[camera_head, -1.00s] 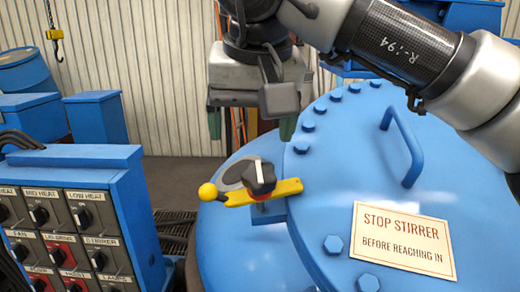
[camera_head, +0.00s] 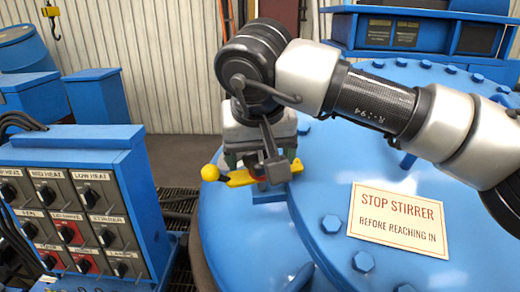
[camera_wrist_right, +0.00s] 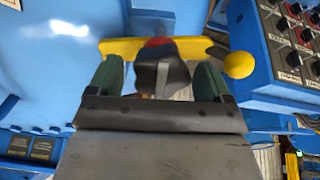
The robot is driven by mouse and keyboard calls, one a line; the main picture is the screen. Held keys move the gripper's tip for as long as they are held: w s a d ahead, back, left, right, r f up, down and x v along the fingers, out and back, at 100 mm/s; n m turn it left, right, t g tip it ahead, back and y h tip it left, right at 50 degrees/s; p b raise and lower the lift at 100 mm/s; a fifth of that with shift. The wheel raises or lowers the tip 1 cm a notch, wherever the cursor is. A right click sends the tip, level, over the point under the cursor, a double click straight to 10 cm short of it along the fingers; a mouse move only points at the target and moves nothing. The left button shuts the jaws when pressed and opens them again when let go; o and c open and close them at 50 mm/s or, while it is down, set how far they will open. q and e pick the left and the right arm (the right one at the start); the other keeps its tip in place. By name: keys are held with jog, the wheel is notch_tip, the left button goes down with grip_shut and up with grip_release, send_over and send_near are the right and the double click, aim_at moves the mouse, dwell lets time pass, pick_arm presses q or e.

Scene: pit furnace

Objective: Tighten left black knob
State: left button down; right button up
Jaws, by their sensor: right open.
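A black knob (camera_wrist_right: 165,72) with a pale line and a red collar sits on a yellow lever (camera_head: 240,178) at the edge of the blue furnace lid (camera_head: 320,185). The lever ends in a yellow ball (camera_head: 210,172). My right gripper (camera_head: 260,162) is over the knob and hides most of it in the head view. In the right wrist view its two green fingers (camera_wrist_right: 160,80) are open, one on each side of the knob. Whether they touch it cannot be told. My left gripper is not in view.
A blue control panel (camera_head: 140,190) with several labelled black knobs stands at the left. A "STOP STIRRER" sign (camera_head: 398,220) and several bolts (camera_head: 330,224) are on the lid.

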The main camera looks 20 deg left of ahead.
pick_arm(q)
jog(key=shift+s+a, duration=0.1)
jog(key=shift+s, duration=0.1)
pick_arm(e)
jog(key=c, duration=0.9)
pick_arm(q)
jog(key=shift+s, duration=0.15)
